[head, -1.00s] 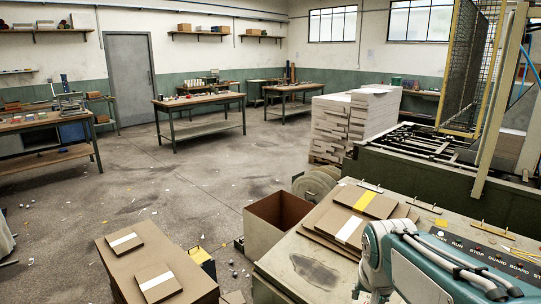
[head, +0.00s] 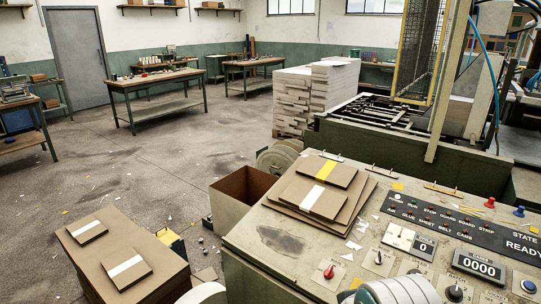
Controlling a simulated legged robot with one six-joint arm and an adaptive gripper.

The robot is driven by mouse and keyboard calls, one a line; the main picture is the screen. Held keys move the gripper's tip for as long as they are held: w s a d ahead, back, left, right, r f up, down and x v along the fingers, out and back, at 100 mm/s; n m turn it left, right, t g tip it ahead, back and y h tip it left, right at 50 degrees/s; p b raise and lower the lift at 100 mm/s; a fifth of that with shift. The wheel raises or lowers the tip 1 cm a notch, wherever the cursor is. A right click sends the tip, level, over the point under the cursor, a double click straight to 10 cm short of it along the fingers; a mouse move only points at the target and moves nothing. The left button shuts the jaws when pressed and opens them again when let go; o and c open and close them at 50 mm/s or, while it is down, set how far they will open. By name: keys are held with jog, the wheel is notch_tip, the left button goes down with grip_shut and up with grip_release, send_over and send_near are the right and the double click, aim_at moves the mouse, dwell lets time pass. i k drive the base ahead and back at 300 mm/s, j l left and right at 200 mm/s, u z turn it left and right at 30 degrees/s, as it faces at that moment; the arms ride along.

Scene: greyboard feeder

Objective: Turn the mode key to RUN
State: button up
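The control panel (head: 290,262) fills the lower right of the head view. A dark strip (head: 460,228) has lamp labels including RUN and STOP, and a display reads READY. Only a teal and white part of my arm shows at the bottom edge, covering part of the panel. My gripper is not in view.
Brown boards (head: 318,205) with white and yellow bands lie on the panel's left part. A counter (head: 479,265) reads 0000. An open brown box (head: 243,190) and a board stack (head: 120,265) stand left. The machine frame (head: 450,100) rises behind. Open floor lies beyond, with scattered scraps.

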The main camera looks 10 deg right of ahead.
aim_at(378, 261)
jog(key=z, duration=0.9)
